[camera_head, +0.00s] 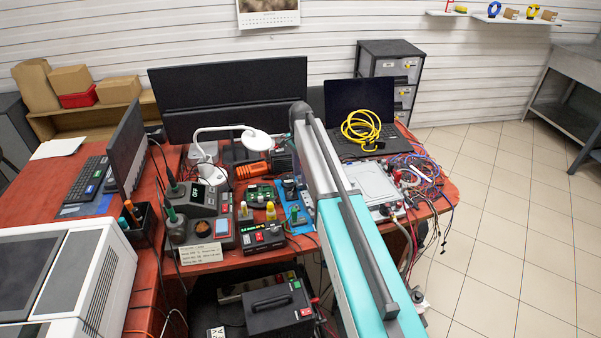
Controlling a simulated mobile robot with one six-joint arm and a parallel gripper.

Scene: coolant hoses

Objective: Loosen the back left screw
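A flat silver-white unit (372,184) lies on the right part of the red desk, partly hidden behind my teal and grey arm. Small fittings and coloured leads crowd its right and front edges. No single screw can be made out at this size, and the unit's left side is covered by my arm. My arm rises from the bottom of the picture across the desk. My gripper does not show, so its opening and its place relative to the unit cannot be seen.
An open laptop (353,105) with a yellow cable coil (362,129) stands behind the unit. Tangled wires (425,180) hang over the desk's right edge. A magnifier lamp (256,139), soldering station (197,197) and black power supply (262,238) crowd the left. The tiled floor (510,230) is clear.

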